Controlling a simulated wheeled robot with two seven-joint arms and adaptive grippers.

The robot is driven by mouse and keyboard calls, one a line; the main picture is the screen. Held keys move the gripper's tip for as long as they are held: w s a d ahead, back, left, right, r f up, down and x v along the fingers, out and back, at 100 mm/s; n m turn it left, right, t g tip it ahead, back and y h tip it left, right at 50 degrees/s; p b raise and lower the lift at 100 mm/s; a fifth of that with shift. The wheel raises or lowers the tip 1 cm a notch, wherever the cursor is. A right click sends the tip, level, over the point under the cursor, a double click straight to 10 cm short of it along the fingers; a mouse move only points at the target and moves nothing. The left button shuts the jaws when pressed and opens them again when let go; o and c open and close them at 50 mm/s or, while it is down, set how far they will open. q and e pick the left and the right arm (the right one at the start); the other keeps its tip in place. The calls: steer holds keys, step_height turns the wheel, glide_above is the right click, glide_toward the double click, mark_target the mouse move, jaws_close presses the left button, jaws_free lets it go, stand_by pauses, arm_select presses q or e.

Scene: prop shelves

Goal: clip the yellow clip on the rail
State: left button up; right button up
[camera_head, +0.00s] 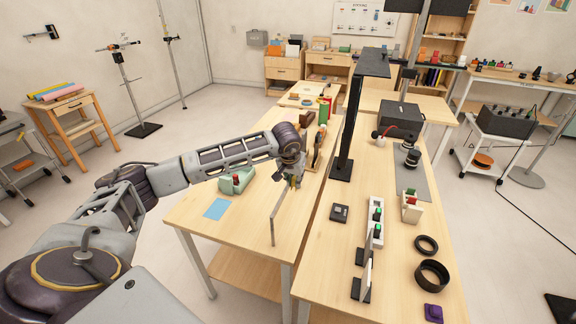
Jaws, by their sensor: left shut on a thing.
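My left gripper (293,181) points down over the left-hand table. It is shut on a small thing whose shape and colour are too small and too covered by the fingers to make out. I cannot pick out the yellow clip for certain. My right gripper is not in view.
A pale green holder (236,179) and a blue sheet (216,208) lie left of the gripper. Wooden racks and boxes stand behind it. A tall black post (347,130) rises to its right. Black rings (432,274) lie on the right-hand table. The left table's front is largely clear.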

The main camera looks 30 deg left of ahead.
arm_select(q)
steer(key=shift+n, duration=0.4)
steer(key=w+a, duration=0.1)
steer(key=a+r, duration=0.1)
steer(key=a, duration=0.1)
steer(key=w+a+r, duration=0.1)
steer(key=shift+w+a+r, duration=0.15)
steer(key=shift+w+a, duration=0.1)
steer(key=shift+w, duration=0.05)
steer(key=shift+f+b, duration=0.55)
steer(key=shift+f, duration=0.7)
steer(key=shift+s+f, duration=0.1)
steer(key=shift+f, duration=0.15)
steer(key=shift+b, duration=0.3)
stand_by(0.9)
steer(key=shift+f+b, duration=0.25)
steer(key=shift+b, duration=0.05)
stand_by(0.7)
